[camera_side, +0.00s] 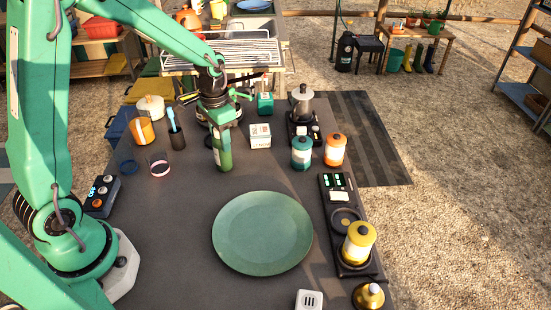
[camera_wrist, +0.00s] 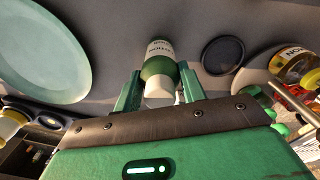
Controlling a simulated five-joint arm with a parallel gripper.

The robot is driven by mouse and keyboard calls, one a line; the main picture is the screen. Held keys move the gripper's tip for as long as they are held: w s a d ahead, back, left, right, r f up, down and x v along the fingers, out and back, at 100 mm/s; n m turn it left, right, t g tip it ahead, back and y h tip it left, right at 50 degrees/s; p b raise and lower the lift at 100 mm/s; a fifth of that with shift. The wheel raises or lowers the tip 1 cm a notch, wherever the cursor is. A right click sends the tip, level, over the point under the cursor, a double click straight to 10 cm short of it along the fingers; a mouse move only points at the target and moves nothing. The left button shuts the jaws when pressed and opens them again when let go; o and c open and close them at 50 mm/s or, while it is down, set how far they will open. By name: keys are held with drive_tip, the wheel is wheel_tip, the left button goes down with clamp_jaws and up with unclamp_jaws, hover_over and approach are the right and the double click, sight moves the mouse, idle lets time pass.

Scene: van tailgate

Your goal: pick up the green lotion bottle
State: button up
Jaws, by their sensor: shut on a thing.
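The green lotion bottle (camera_side: 222,154) stands upright below my gripper (camera_side: 219,125) in the side view, towards the back of the dark tabletop. In the wrist view the bottle (camera_wrist: 158,52) shows a pale label with dark lettering, a green shoulder and a white cap. My gripper (camera_wrist: 160,88) has one green finger on each side of the bottle near its cap end, shut on it. The bottle's top is hidden by my gripper in the side view. I cannot tell whether its base touches the table.
A large green plate (camera_side: 262,233) lies in front of the bottle. A dark toothbrush cup (camera_side: 176,138) and a glass (camera_side: 159,165) stand left.

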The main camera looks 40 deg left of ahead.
drive_tip(key=shift+r, duration=0.15)
drive_tip(key=shift+r, duration=0.55)
drive_tip(key=r, duration=0.3)
drive_tip(key=shift+s+d+r, duration=0.1)
drive_tip(key=shift+d, duration=0.25)
drive_tip(key=s+d+r, duration=0.4)
drive_tip(key=d+r, duration=0.2)
drive_tip(key=d, duration=0.4)
drive_tip(key=shift+s+r, duration=0.2)
drive_tip(key=shift+s, duration=0.15)
